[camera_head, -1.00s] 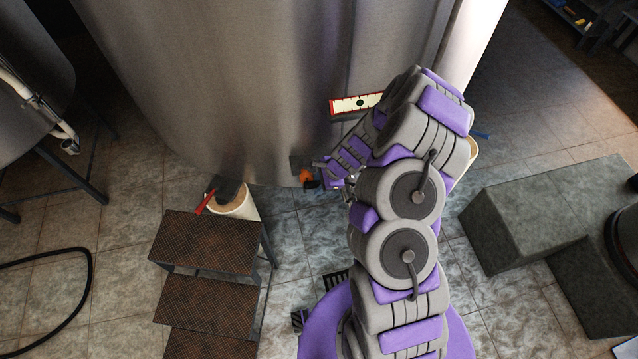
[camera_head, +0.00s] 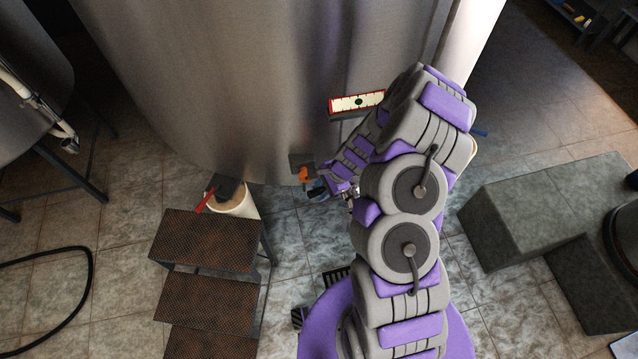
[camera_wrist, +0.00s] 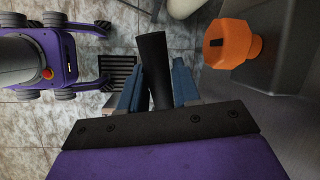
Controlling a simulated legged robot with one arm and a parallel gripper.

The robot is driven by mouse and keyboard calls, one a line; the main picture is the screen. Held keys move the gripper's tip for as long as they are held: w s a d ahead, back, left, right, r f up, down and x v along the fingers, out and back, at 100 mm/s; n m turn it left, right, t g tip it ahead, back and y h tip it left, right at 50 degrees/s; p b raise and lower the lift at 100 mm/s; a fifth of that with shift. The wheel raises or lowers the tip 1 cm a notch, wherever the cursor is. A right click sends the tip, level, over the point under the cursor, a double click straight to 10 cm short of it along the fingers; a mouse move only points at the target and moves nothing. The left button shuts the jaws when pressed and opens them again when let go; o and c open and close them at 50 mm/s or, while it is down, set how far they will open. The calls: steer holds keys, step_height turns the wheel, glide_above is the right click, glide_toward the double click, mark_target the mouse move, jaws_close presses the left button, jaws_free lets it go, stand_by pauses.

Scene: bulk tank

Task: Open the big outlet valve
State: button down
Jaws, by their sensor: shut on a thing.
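The big tank (camera_head: 230,90) has a grey block (camera_head: 297,160) low on its wall with an orange valve part (camera_head: 304,174) on it. In the wrist view an orange hexagonal piece (camera_wrist: 228,43) sits at upper right beside a grey metal surface. My gripper (camera_wrist: 158,72) has its blue fingers on both sides of a black handle (camera_wrist: 152,45) and is shut on it. The handle's far end points up in that view, slightly tilted. In the head view my gripper (camera_head: 320,190) is just right of and below the orange part, and my arm partly hides this area.
Rusty-brown steps (camera_head: 210,240) stand at lower left, beside a white foot with a red lever (camera_head: 205,200). Grey blocks (camera_head: 540,205) stand at right. A black hose (camera_head: 88,290) lies at lower left.

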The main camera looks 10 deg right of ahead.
steer(key=shift+s+d+n+g+h+p, duration=0.2)
steer(key=shift+s+d+n+g, duration=0.5)
steer(key=shift+s+d+n, duration=0.75)
steer(key=shift+s+d+n+g+h+p, duration=0.15)
steer(key=shift+s+d+n+g, duration=0.55)
steer(key=shift+s+n, duration=0.8)
steer(key=shift+s+d+n+g+h+p, duration=0.1)
steer(key=shift+s+d+n+g+p, duration=0.15)
steer(key=shift+s+d+n+g, duration=1.2)
steer(key=shift+w+a+n+t, duration=0.3)
steer(key=shift+w+n+t, duration=0.2)
steer(key=shift+t, duration=0.25)
steer(key=c, duration=0.9)
jaws_free()
steer(key=p+v, duration=0.2)
steer(key=v, duration=1.5)
steer(key=shift+d+r, duration=0.1)
steer(key=shift+r, duration=0.05)
